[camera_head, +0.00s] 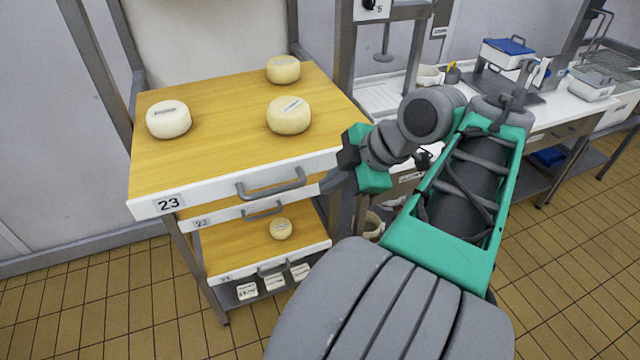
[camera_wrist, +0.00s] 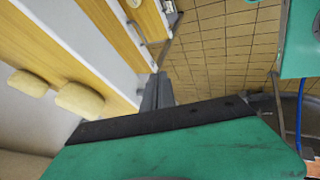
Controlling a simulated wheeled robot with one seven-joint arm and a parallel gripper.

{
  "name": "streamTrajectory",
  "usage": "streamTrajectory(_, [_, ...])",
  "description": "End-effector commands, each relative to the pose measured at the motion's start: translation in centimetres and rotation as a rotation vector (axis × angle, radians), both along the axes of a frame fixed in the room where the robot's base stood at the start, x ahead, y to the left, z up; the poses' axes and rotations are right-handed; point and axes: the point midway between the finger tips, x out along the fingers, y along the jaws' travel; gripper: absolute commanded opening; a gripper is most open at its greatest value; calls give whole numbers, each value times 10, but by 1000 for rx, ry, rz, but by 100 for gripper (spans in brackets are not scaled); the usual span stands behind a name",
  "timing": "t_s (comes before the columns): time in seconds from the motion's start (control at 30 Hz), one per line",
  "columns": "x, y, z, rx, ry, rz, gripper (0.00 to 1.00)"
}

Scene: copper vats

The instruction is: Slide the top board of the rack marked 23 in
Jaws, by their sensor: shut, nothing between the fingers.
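The top board (camera_head: 225,130) is wooden with a white front marked 23 (camera_head: 168,204) and a grey handle (camera_head: 272,184). It juts out past the board marked 22 beneath it. Three pale round cheeses stand on it: one at left (camera_head: 169,119), one at right (camera_head: 289,114) and one at the back (camera_head: 283,69). My gripper (camera_head: 346,158) is shut and empty beside the board's right front corner, right of the handle. Contact cannot be told. In the wrist view, the shut fingers (camera_wrist: 157,90) are near the white board edge, with two cheeses at left.
Below are the board marked 22 (camera_head: 225,217) and a lower board (camera_head: 240,248) carrying a small cheese (camera_head: 281,228). Grey rack posts (camera_head: 92,62) stand behind. A white worktop (camera_head: 560,112) with containers is at right. Tiled floor is open in front of the rack.

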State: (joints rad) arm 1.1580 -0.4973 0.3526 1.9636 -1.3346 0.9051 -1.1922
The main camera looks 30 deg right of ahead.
Motion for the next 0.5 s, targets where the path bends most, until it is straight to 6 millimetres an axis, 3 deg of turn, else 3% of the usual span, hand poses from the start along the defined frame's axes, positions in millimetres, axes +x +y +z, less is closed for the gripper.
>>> streamTrajectory(0.03, [5, 5, -8, 2, 2, 5, 0])
streamTrajectory(0.23, [36, -1, -5, 0, 2, 5, 0])
streamTrajectory(0.5, [45, -3, -7, -1, 2, 1, 0])
